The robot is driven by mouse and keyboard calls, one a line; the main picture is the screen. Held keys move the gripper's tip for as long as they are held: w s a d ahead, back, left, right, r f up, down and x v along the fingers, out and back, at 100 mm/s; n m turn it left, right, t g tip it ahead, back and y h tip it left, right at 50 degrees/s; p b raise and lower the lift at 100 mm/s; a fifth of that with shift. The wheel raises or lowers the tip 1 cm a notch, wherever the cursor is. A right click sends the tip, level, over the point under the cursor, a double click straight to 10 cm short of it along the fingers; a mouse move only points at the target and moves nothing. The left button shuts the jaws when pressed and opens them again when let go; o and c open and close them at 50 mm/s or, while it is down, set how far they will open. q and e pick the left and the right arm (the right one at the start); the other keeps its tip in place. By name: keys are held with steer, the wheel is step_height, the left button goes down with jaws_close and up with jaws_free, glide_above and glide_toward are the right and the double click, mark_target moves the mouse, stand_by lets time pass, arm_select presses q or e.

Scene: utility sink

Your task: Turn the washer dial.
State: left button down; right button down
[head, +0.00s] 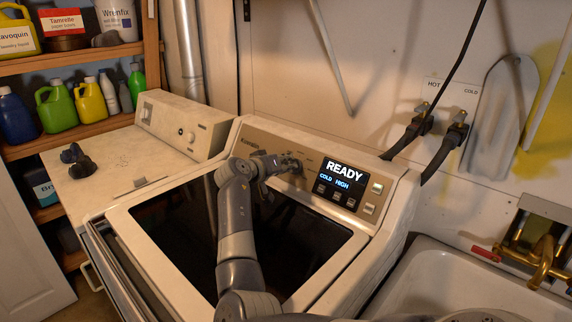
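The washer (125,222) is the white machine in the middle of the head view, with a dark lid window and a slanted tan control panel. Its dial (296,166) is on that panel, left of the lit display (343,182), which reads READY, COLD and HIGH. My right gripper (281,164) is at the panel, right at the dial, and partly covers it. The dial's pointer is too small and hidden to read. I cannot tell whether the fingers touch the dial or how far apart they are. My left gripper is out of view.
Several buttons (369,208) surround the display. A second white machine (187,127) stands to the left, with bottle shelves (75,62) beyond it. Dark hoses (447,148) run behind the washer's right side. A sink (455,283) with a brass faucet (542,262) is at right.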

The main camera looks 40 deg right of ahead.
steer(key=shift+r+n+p, duration=0.15)
steer(key=shift+n+p, duration=0.25)
steer(key=shift+p, duration=0.35)
steer(key=n+p, duration=0.3)
steer(key=p, duration=0.1)
steer(key=n+t+y+p, duration=0.1)
steer(key=n+p, duration=0.1)
steer(key=p, duration=0.3)
steer(key=shift+r+n+y, duration=0.1)
steer(key=shift+n+y, duration=0.2)
steer(key=shift+n, duration=0.1)
steer(key=shift+f+n+y+p, duration=0.3)
steer(key=shift+n+p, duration=0.6)
steer(key=shift+p, duration=0.35)
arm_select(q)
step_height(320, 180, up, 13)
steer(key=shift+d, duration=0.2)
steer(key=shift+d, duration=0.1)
arm_select(e)
steer(key=c, duration=1.6)
jaws_free()
steer(key=shift+d+f, duration=0.1)
